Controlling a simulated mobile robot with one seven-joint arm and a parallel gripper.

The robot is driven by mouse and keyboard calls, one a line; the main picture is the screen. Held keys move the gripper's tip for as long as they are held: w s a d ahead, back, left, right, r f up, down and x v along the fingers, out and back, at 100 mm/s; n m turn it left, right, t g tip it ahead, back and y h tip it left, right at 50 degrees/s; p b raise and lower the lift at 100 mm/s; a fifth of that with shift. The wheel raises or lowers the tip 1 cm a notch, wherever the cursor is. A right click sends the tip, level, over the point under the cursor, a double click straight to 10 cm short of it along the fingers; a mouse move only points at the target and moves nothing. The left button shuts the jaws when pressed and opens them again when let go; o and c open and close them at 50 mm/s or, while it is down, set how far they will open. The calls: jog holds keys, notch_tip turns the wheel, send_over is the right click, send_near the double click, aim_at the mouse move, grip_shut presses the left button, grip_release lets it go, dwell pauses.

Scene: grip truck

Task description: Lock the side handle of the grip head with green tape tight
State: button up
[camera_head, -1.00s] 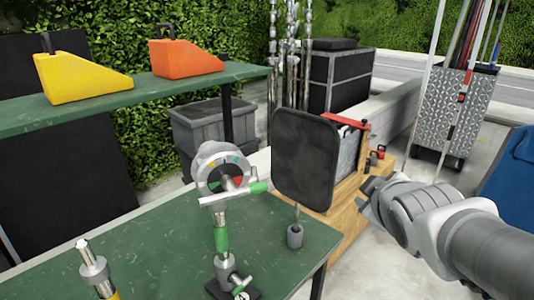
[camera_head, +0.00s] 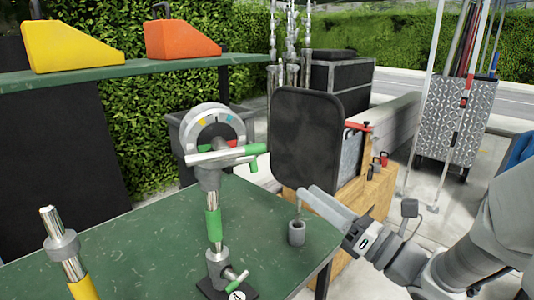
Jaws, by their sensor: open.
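The grip head (camera_head: 208,175) is grey metal with a round dial face and stands upright on the green table. Its side handle (camera_head: 222,156) is a grey bar with a green right end, lying roughly level across the front. Green tape (camera_head: 213,225) wraps the post below. A base collar (camera_head: 218,262) under it has a small green-tipped lever (camera_head: 236,280). How far the side handle is turned in cannot be told.
A yellow-taped post (camera_head: 72,260) stands at the left. The green table (camera_head: 130,245) is bare between the posts. A green shelf (camera_head: 110,80) holds yellow and orange wedges.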

jog(key=w+a+r+n+p, duration=0.1)
jog(key=w+a+r, duration=0.1)
jog(key=a, duration=0.2)
jog(key=w+a+r+n+y+p, duration=0.1)
jog(key=w+a+r, duration=0.1)
jog(key=w+a, duration=0.1)
jog(key=w+a+r+y+p, duration=0.1)
jog(key=w+a+r, duration=0.1)
jog(key=a, duration=0.4)
jog(key=shift+w+r+n+g, duration=0.15)
jog(key=shift+r+n+g, duration=0.2)
jog(key=shift+n+g, duration=0.05)
jog(key=shift+d, duration=0.1)
grip_shut()
